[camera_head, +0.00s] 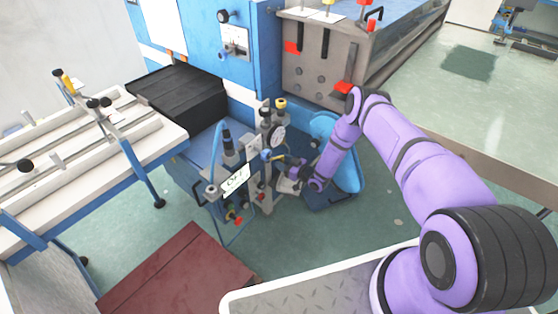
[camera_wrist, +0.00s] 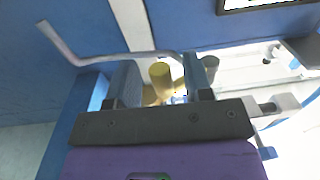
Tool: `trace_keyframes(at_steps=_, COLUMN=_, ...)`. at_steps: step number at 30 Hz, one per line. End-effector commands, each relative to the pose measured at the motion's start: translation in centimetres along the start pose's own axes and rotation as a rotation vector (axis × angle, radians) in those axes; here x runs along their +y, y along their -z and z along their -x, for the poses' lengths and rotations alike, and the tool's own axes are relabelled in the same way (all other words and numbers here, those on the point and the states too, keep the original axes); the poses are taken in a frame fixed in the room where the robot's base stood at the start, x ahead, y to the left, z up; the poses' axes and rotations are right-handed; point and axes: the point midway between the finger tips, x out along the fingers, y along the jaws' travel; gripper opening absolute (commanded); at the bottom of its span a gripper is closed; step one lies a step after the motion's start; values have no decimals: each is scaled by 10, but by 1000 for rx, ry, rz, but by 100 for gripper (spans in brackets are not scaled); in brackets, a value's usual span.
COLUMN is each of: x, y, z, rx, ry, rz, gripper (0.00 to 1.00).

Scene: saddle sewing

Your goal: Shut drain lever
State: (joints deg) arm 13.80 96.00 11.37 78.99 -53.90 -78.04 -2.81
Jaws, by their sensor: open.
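My gripper (camera_head: 286,164) is low at the valve and gauge assembly in the head view, and its fingers are small and partly hidden among the fittings. In the wrist view my gripper (camera_wrist: 160,88) is open. A yellow cylindrical handle end (camera_wrist: 160,72) shows between the two dark fingers, with gaps on either side. The lever's lower part is hidden by my gripper in the wrist view.
A bent grey rod (camera_wrist: 100,58) crosses by the left finger. A blue rounded part (camera_head: 345,160) is behind my forearm. A grey tank (camera_head: 310,70) with red-tipped handles stands at the back.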

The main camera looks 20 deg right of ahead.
Motion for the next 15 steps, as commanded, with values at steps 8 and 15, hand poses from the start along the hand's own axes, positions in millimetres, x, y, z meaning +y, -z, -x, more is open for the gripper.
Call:
trace_keyframes(at_steps=8, x=0, y=0, z=-22, rx=1, ry=-1, rz=-1, gripper=46)
trace_keyframes(at_steps=15, x=0, y=0, z=-24, rx=0, ry=-1, rz=-1, gripper=46)
